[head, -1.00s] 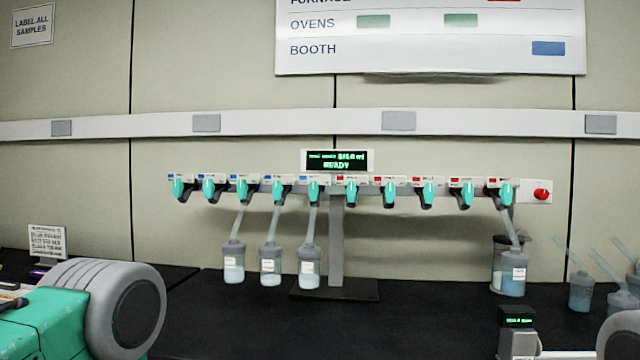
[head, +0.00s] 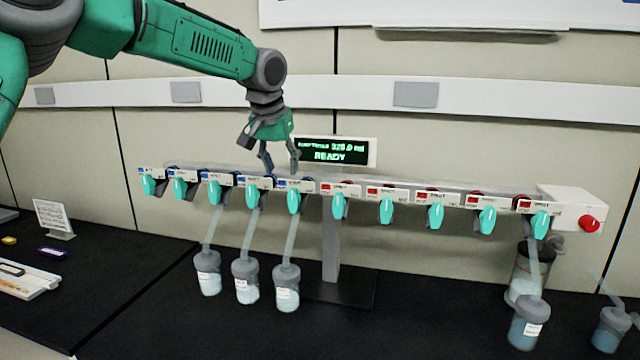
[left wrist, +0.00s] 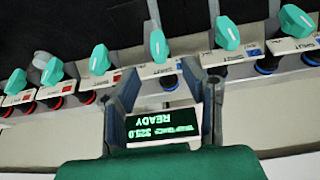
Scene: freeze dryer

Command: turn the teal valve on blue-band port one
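A row of teal valves hangs from a grey manifold bar (head: 410,190). The left valves have blue bands, from the far-left valve (head: 148,183) to the blue-band valve nearest the red ones (head: 293,200). Port numbers are too small to read, so I cannot tell which is port one. My left gripper (head: 281,168) is open and empty, just above and behind the bar near the two rightmost blue-band ports. In the left wrist view, it (left wrist: 163,85) has its fingers spread, with a blue-band valve (left wrist: 158,45) beyond and between them. My right gripper is not in view.
Red-band valves (head: 436,215) fill the bar's right side, ending at a red button (head: 588,224). A display (head: 336,151) reading READY stands behind the gripper. Flasks (head: 246,281) hang from three blue-band ports and one (head: 529,322) at far right.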

